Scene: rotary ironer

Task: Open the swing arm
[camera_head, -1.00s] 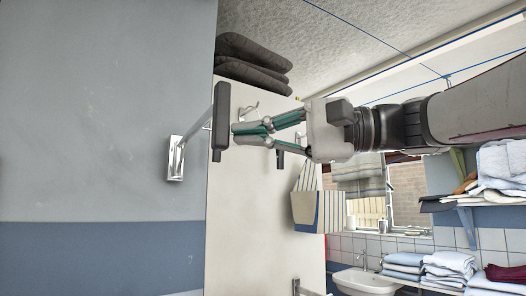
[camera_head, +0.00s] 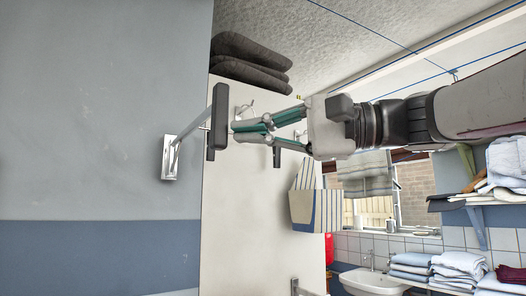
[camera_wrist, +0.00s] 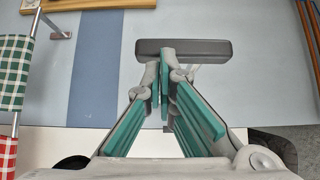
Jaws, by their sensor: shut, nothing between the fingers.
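The swing arm shows in the head view as a metal rod (camera_head: 190,132) running from a bright wall plate (camera_head: 171,158) to a dark grey bar (camera_head: 217,121). The plate is on the blue-grey wall. My gripper (camera_head: 235,132) is shut and empty, with its green-sided fingers pointing left just beside the bar. In the wrist view the dark bar (camera_wrist: 184,49) lies crosswise at the fingertips (camera_wrist: 164,62). The fingertips overlap the bar there; I cannot tell whether they touch it. Part of the rod is hidden behind the bar and fingers.
A white panel (camera_head: 240,220) stands below and behind my gripper. Dark folded cushions (camera_head: 249,55) lie above it. A striped cloth bag (camera_head: 315,200) hangs to the lower right. A sink (camera_head: 370,282) and folded towels (camera_head: 458,265) are farther right. The wall left of the plate is clear.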

